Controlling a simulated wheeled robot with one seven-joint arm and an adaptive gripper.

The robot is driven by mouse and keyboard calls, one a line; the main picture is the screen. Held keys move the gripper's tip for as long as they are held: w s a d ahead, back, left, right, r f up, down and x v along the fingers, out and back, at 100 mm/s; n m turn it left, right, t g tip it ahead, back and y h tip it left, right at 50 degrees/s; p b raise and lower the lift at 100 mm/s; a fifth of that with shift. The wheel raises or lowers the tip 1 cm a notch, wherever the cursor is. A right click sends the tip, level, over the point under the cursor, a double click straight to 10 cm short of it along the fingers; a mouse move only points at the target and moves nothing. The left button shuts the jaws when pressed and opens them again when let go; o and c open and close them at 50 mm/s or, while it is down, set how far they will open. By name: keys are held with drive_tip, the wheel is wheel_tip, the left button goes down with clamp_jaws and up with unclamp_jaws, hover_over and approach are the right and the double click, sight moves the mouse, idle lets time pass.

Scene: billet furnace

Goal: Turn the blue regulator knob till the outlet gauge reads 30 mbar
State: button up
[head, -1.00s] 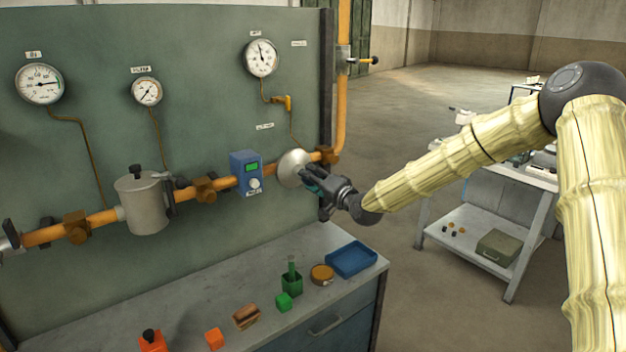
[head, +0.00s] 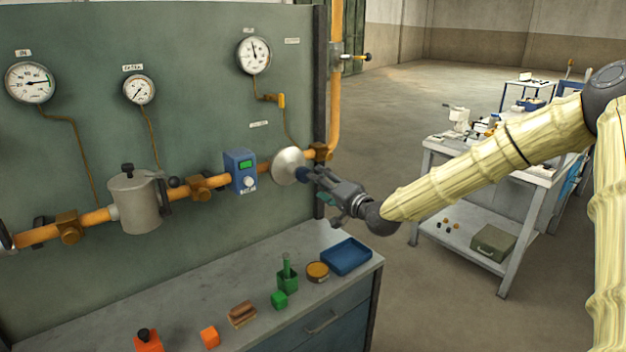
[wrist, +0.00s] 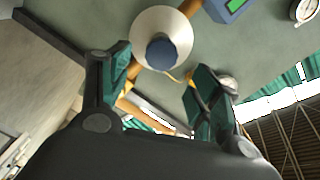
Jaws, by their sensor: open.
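The blue regulator knob (head: 303,174) sticks out from the centre of the pale round regulator body (head: 287,166) on the orange pipe. In the wrist view the knob (wrist: 162,54) faces me in front of the pale disc. My gripper (head: 319,186) is open and empty, just right of the knob. In the wrist view its fingers (wrist: 160,80) are spread, apart from the knob, which lies ahead between their tips. The upper right gauge (head: 254,55), linked by a thin pipe towards the regulator, has its needle pointing nearly straight up. Its figures are too small to read.
Two more gauges (head: 31,83) (head: 139,90) hang on the green panel. A blue box (head: 242,171) with a green display sits left of the regulator. Below, a bench (head: 250,270) holds a blue tray (head: 346,257) and small items. Open floor lies right of the panel.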

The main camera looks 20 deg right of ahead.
drive_tip(key=v, duration=0.4)
drive_tip(key=shift+s+d, duration=0.2)
drive_tip(key=shift+s, duration=0.15)
drive_tip(key=s+a+f+n+g+h, duration=0.1)
drive_tip(key=s+a+f+g, duration=0.2)
drive_tip(key=s+f, duration=0.55)
drive_tip(key=s+a+f+n+g+h, duration=0.1)
drive_tip(key=s+a+f+g, duration=0.25)
drive_tip(key=f, duration=1.05)
drive_tip(key=s+a+f+n+g, duration=0.25)
drive_tip(key=s+f, duration=0.35)
drive_tip(key=f, duration=0.5)
drive_tip(key=s+f+n+g+h, duration=0.1)
drive_tip(key=s+f, duration=0.4)
drive_tip(key=s, duration=0.6)
drive_tip(key=s+f+n+g+h, duration=0.1)
drive_tip(key=s+f+g, duration=0.3)
drive_tip(key=s, duration=0.7)
drive_tip(key=s+f+n+g+h, duration=0.2)
drive_tip(key=s+f, duration=0.4)
drive_tip(key=s, duration=0.5)
drive_tip(key=shift+s+f+g, duration=0.25)
drive_tip(key=shift+g, duration=0.25)
